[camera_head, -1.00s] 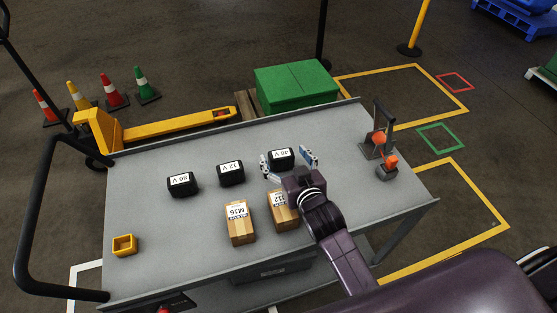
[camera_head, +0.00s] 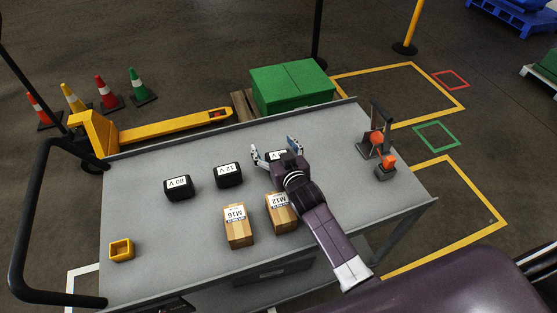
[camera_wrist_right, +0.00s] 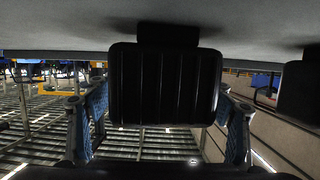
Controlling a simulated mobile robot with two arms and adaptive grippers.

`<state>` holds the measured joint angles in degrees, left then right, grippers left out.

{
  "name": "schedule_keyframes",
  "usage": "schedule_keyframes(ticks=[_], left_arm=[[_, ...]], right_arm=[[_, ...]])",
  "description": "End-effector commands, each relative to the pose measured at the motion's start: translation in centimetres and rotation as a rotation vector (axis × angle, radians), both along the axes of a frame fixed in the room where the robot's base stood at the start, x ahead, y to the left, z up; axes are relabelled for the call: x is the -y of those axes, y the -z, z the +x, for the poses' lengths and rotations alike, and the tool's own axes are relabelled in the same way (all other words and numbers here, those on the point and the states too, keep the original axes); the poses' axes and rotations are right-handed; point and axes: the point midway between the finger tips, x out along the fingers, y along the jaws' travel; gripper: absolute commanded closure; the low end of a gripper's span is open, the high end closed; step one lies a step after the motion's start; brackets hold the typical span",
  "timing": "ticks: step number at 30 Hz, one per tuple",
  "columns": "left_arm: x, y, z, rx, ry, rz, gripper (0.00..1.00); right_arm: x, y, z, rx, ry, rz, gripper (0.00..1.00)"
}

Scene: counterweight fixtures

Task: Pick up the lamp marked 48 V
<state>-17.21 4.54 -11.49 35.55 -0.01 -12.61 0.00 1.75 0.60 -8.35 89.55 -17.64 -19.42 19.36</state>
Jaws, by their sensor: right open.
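The lamp marked 48 V (camera_head: 273,155) is a black block with a white label, standing on the grey cart top (camera_head: 160,225). Its label is mostly hidden behind my right gripper (camera_head: 276,149) in the head view. That gripper is open, with one finger on either side of the lamp. In the right wrist view, the ribbed black lamp (camera_wrist_right: 165,85) fills the middle between the two fingers of the gripper (camera_wrist_right: 163,118). I cannot tell whether either finger touches it. My left gripper is not in view.
Similar black blocks marked 12 V (camera_head: 228,175) and 80 V (camera_head: 178,187) stand to the left. Boxes marked M12 (camera_head: 281,214) and M16 (camera_head: 238,227) are nearer. A yellow bin (camera_head: 121,250) is at left. An orange-and-grey fixture (camera_head: 376,144) stands at right.

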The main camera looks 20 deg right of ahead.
Motion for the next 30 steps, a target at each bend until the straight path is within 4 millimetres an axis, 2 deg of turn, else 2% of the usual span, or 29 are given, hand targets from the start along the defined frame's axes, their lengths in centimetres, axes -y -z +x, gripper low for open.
schedule_keyframes(ticks=[6,22,30], left_arm=[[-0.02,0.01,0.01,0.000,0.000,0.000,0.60],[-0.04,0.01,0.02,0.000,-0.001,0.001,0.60],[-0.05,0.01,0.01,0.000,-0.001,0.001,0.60]], right_arm=[[0.00,0.01,0.06,0.000,0.000,0.001,0.25],[-0.01,0.04,0.02,-0.001,0.000,0.001,0.83],[-0.01,0.06,0.01,-0.001,0.000,0.001,0.89]])
